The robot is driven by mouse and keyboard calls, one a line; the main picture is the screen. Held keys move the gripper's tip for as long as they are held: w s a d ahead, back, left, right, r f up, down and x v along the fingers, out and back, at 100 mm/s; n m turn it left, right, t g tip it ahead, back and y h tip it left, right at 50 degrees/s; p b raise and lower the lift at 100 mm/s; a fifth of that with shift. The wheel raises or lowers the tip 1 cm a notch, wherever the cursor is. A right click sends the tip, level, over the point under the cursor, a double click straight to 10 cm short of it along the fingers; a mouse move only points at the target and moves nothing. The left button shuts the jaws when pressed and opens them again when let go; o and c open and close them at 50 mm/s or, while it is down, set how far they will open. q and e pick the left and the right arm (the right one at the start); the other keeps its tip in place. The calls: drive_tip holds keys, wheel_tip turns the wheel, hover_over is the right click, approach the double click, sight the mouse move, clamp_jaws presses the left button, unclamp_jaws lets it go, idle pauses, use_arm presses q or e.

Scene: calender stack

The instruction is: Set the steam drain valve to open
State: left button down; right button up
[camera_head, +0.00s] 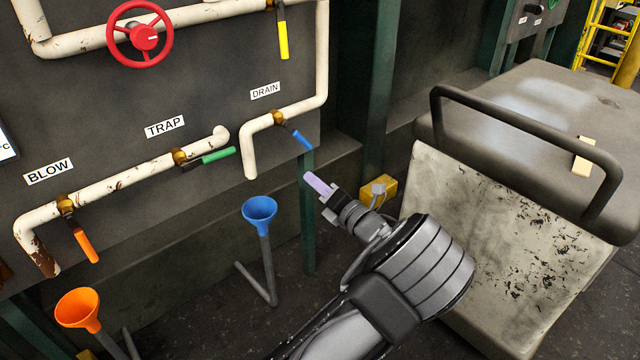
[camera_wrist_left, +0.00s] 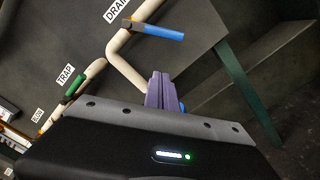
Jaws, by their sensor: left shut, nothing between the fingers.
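The drain valve has a blue lever (camera_head: 301,139) on a brass body (camera_head: 279,118), below the DRAIN label (camera_head: 265,91). Its lever slants down to the right, across the line of its pipe. In the left wrist view the blue lever (camera_wrist_left: 158,31) shows above the fingers. My left gripper (camera_head: 317,184), with pale purple fingers, is shut and empty, below and slightly right of the lever's tip and apart from it. The shut fingers also show in the left wrist view (camera_wrist_left: 160,90). My right gripper is in neither view.
The TRAP valve's green lever (camera_head: 218,155) and the BLOW valve's orange lever (camera_head: 87,246) are to the left. A yellow lever (camera_head: 283,40) and red handwheel (camera_head: 140,38) are above. A blue funnel (camera_head: 259,209) stands below the drain pipe. A grey cart (camera_head: 500,250) is at right.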

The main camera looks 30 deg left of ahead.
sight(305, 144)
use_arm(q)
drive_tip(key=w+a+r+b, duration=0.1)
drive_tip(key=w+a+r, duration=0.1)
drive_tip(key=w+a, duration=0.3)
drive_tip(key=shift+w+a+r+b, duration=0.2)
drive_tip(key=shift+w+a+b, duration=0.15)
drive_tip(key=shift+a, duration=0.3)
drive_tip(key=shift+w+d+r+n+p, duration=0.15)
drive_tip(key=shift+w+n+p, duration=0.15)
drive_tip(key=shift+n+p, duration=0.15)
drive_tip(key=shift+w+r+n+p, duration=0.35)
drive_tip(key=shift+w+n+p, duration=0.05)
drive_tip(key=shift+n, duration=0.25)
drive_tip(key=w+r+n+p, duration=0.1)
drive_tip(key=n, duration=0.1)
drive_tip(key=w+r+n+p, duration=0.1)
drive_tip(key=r+n, duration=0.1)
drive_tip(key=n, duration=0.1)
drive_tip(key=w+d+r+n+p, duration=0.1)
drive_tip(key=n, duration=0.2)
drive_tip(key=shift+w+d+r+g, duration=0.1)
drive_tip(key=shift+w+r+g, duration=0.15)
drive_tip(key=shift+r+g, duration=0.05)
